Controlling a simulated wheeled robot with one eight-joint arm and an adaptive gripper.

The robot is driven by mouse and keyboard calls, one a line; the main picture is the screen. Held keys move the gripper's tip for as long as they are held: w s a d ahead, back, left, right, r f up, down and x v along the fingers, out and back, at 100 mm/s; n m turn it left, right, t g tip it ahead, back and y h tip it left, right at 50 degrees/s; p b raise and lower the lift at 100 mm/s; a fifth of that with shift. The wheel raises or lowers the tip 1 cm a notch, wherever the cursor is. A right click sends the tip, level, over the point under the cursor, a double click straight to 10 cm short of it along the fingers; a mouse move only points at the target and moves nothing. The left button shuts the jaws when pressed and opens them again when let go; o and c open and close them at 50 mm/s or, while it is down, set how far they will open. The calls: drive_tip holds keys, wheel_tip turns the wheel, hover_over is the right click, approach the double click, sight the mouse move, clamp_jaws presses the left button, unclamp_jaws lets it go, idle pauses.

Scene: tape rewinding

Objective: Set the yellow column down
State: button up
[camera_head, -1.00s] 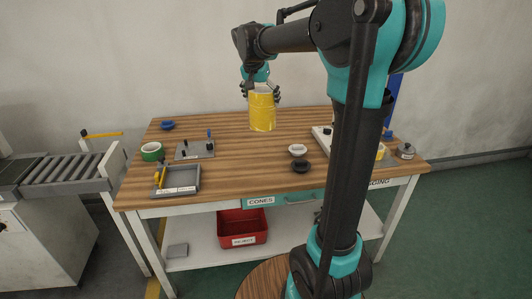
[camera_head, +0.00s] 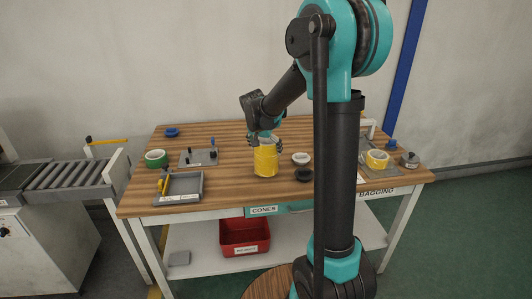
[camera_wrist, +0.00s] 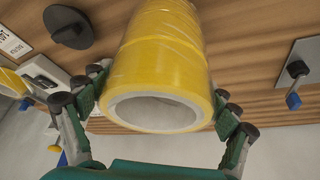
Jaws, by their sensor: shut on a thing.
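The yellow column (camera_head: 265,161) is an upright stack of yellow tape with a pale hollow core. In the head view it is near the front middle of the wooden table (camera_head: 225,178), and I cannot tell whether its base touches the wood. My gripper (camera_head: 265,142) is shut around its upper part from above. In the wrist view the column (camera_wrist: 165,60) fills the middle, its open end facing the camera. The gripper fingers (camera_wrist: 158,110) press on both its sides.
White and black round pieces (camera_head: 301,159) stand just right of the column. A grey tray (camera_head: 180,187) and green roll (camera_head: 156,158) are on the left. A yellow roll (camera_head: 377,158) sits on a plate at the right. A red bin (camera_head: 245,236) is below.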

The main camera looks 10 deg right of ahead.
drive_tip(key=shift+f, duration=0.85)
drive_tip(key=o, duration=1.5)
drive_tip(key=shift+f, duration=0.1)
drive_tip(key=shift+c, duration=0.2)
drive_tip(key=v, duration=1.2)
drive_tip(key=s+d+f+n+y, duration=0.1)
drive_tip(key=s+d+f+n, duration=0.1)
drive_tip(key=s+f, duration=0.3)
drive_tip(key=s+d+f+n, duration=0.2)
drive_tip(key=s+f, duration=0.4)
drive_tip(key=s, duration=0.6)
drive_tip(key=s+d+f+n+y, duration=0.1)
drive_tip(key=s+d+f+n, duration=0.1)
drive_tip(key=s+f, duration=0.4)
drive_tip(key=s, duration=0.3)
drive_tip(key=shift+s+d+n+y, duration=0.15)
drive_tip(key=shift+d+n+y, duration=0.15)
drive_tip(key=shift+n, duration=0.1)
